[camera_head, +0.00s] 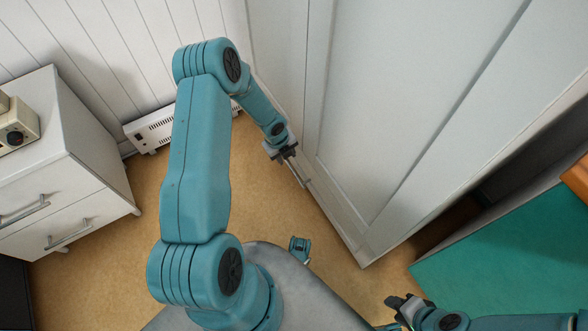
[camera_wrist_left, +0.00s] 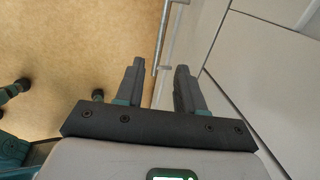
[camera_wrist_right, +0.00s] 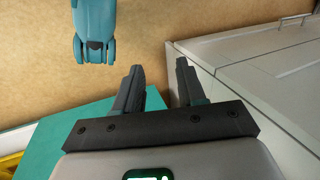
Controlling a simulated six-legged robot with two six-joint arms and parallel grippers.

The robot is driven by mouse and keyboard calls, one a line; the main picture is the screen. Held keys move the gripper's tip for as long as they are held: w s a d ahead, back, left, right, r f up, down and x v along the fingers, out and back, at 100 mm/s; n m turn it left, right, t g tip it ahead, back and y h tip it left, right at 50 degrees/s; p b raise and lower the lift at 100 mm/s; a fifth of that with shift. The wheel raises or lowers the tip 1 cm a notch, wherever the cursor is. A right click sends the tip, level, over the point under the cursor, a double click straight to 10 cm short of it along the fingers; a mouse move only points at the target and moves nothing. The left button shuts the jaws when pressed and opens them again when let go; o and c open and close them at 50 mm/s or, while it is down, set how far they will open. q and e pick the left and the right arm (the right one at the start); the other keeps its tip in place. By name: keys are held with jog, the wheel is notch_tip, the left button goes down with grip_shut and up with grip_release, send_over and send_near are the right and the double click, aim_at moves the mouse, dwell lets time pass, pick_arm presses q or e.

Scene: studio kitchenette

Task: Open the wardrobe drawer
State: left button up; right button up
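The white wardrobe (camera_head: 410,90) stands at the right of the head view. Its low drawer front (camera_head: 335,204) carries a thin grey bar handle (camera_head: 300,175). My left gripper (camera_head: 289,153) is down beside the wardrobe, at the upper end of this handle. In the left wrist view my left gripper (camera_wrist_left: 158,66) is open, and the handle (camera_wrist_left: 161,38) runs into the gap between its fingertips. The fingers are not closed on it. My right gripper (camera_head: 394,302) is near the bottom right, away from the drawer; it is open and empty in the right wrist view (camera_wrist_right: 160,66).
A white drawer cabinet (camera_head: 60,180) with bar handles stands at the left. A white heater (camera_head: 152,130) is by the panelled back wall. A teal surface (camera_head: 510,265) lies right of the wardrobe.

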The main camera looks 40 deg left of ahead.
pick_arm(q)
jog(key=f+b, duration=0.1)
jog(key=f, duration=0.2)
jog(key=w+f+b, duration=0.1)
jog(key=f, duration=0.3)
jog(key=w+f+b, duration=0.1)
jog(key=f+b, duration=0.1)
jog(key=f, duration=0.1)
jog(key=shift+d+f, duration=0.25)
jog(key=shift+f, duration=0.15)
pick_arm(e)
jog(key=shift+t, duration=0.4)
jog(key=f, duration=0.1)
jog(key=w+f, duration=0.1)
jog(key=f, duration=0.1)
jog(key=d+f, duration=0.1)
jog(key=f, duration=0.1)
jog(key=shift+w, duration=0.15)
jog(key=shift+r, duration=0.1)
pick_arm(q)
grip_shut()
